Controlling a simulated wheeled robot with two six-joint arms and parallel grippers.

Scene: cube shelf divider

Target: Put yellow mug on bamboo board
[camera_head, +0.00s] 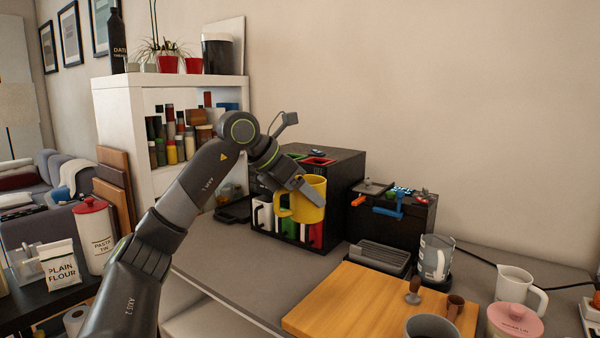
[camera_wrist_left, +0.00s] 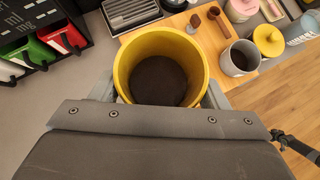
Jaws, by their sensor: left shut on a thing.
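The yellow mug (camera_head: 308,200) is held up in the air in front of the black rack in the head view, upright. My left gripper (camera_head: 303,188) is shut on it. In the left wrist view the mug (camera_wrist_left: 122,68) shows from above with a dark inside, between the fingers of my left gripper (camera_wrist_left: 160,92). The bamboo board (camera_head: 335,302) lies on the grey counter, lower and to the right of the mug. It also shows in the left wrist view (camera_wrist_left: 205,38).
On the board stand small brown items (camera_head: 413,291) and a grey mug (camera_head: 430,327). A pink-lidded jar (camera_head: 515,320) and white pitcher (camera_head: 517,286) stand right of it. The black rack (camera_head: 340,165) is behind the mug. The board's left part is clear.

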